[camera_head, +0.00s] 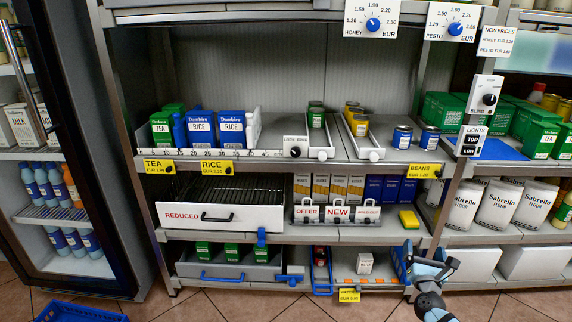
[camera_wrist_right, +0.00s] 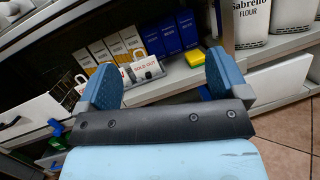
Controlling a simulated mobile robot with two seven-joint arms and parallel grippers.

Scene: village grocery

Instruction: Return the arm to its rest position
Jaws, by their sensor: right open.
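My right gripper (camera_head: 428,258) is in front of the lowest shelf, right of the middle, with its arm coming up from the bottom edge. It is open and empty. In the right wrist view its two blue fingers (camera_wrist_right: 162,66) stand wide apart with nothing between them. Beyond them are the middle shelf's front edge and a yellow block (camera_wrist_right: 195,58), which also shows in the head view (camera_head: 409,219). My left gripper and arm are not in view.
The shelf rack fills the middle, with a REDUCED drawer (camera_head: 222,216) and a blue-handled drawer (camera_head: 222,272). A fridge door (camera_head: 95,130) stands at the left. A blue basket (camera_head: 80,311) is on the floor. Flour bags (camera_head: 497,205) stand right.

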